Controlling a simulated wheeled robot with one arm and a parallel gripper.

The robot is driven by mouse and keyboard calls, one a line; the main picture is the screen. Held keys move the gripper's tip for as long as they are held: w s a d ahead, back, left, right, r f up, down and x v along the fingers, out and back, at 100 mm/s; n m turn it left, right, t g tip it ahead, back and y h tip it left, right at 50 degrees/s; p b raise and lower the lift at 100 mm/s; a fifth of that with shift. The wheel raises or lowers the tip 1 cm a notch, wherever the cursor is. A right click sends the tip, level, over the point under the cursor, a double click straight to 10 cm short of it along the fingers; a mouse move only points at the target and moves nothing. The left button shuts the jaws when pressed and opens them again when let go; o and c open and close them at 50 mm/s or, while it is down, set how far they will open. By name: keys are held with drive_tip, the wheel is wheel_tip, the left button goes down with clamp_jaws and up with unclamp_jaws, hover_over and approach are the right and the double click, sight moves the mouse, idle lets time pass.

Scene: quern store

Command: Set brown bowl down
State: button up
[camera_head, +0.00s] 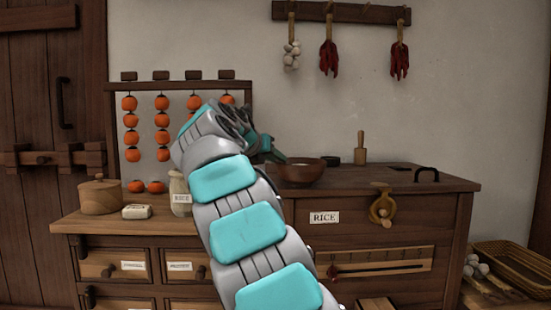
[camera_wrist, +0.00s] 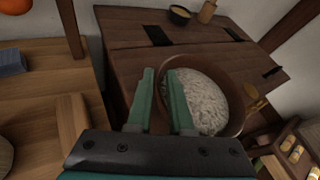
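The brown bowl (camera_head: 303,173), filled with white rice (camera_wrist: 205,100), shows at the left part of the dark chest's top (camera_head: 400,178). It looks roughly level. I cannot tell whether its base touches the wood. In the wrist view the bowl (camera_wrist: 238,98) is right of and between my fingers. My gripper (camera_wrist: 161,75) straddles the bowl's left wall, one finger outside and one inside, with the wall filling the narrow gap. In the head view my arm hides most of the gripper.
A small dark bowl (camera_wrist: 180,14) and a wooden pestle (camera_head: 360,148) stand at the back of the chest top. A black handle (camera_head: 426,172) is at its right. A labelled jar (camera_head: 180,195), a white block (camera_head: 137,211) and a lidded wooden pot (camera_head: 100,197) stand on the lower counter at left.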

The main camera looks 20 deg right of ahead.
drive_tip(key=shift+o, duration=1)
drive_tip(key=shift+r, duration=0.1)
drive_tip(key=shift+s+a+r, duration=0.1)
drive_tip(key=shift+a, duration=0.05)
drive_tip(key=v, duration=1.2)
drive_tip(key=s+d+f+m+g+y, duration=0.2)
drive_tip(key=s+d+f+m+g, duration=0.15)
drive_tip(key=s+f+m, duration=0.6)
drive_tip(key=s+d+f+m+g+y, duration=0.2)
drive_tip(key=s+d+f+m, duration=0.3)
drive_tip(key=f, duration=0.7)
drive_tip(key=s+a+f+m+g+y, duration=0.1)
drive_tip(key=s+a+f+m+y, duration=0.1)
drive_tip(key=s+f, duration=0.6)
drive_tip(key=s+a+f+m+g+y, duration=0.2)
drive_tip(key=s+a+f+m, duration=0.3)
drive_tip(key=s, duration=0.7)
drive_tip(key=s+a+f+m+g+y, duration=0.2)
drive_tip(key=s+a+f+m, duration=0.2)
drive_tip(key=s+f+m, duration=0.3)
wheel_tip(320, 180, down, 5)
drive_tip(key=s, duration=0.3)
drive_tip(key=shift+a, duration=0.25)
